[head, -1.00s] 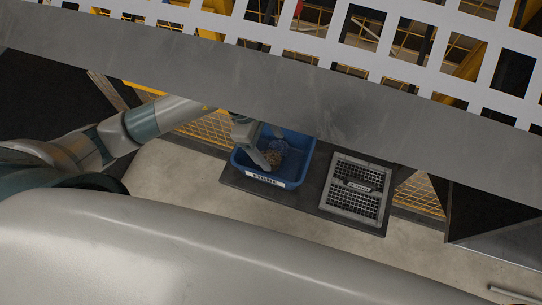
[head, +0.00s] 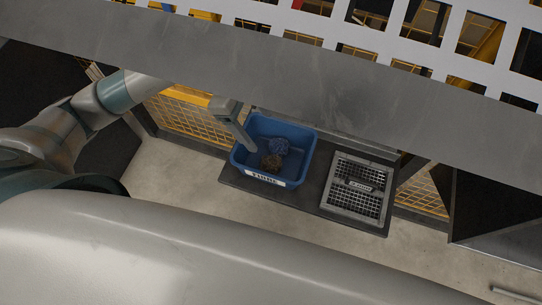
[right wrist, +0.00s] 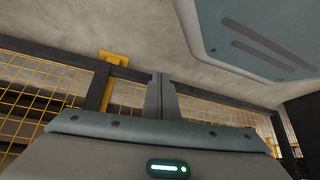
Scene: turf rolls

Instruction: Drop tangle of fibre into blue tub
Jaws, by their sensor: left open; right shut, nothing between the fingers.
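The blue tub (head: 301,171) stands on a dark mat, with a white label on its front wall. A brown tangle of fibre (head: 271,162) lies inside it near the front. A blue tangle (head: 278,146) lies just behind it in the tub. My left gripper (head: 247,146) is at the tub's left side, its finger slanting down by the left rim; it is open and holds neither tangle. My right gripper (right wrist: 161,95) shows only in the right wrist view, its fingers together and empty, away from the tub.
A grey, mesh-topped container (head: 358,189) with a label sits on the mat (head: 315,192) right of the tub. A grey beam (head: 300,85) and white perforated panel cross the top of the head view. Yellow mesh fencing stands behind.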

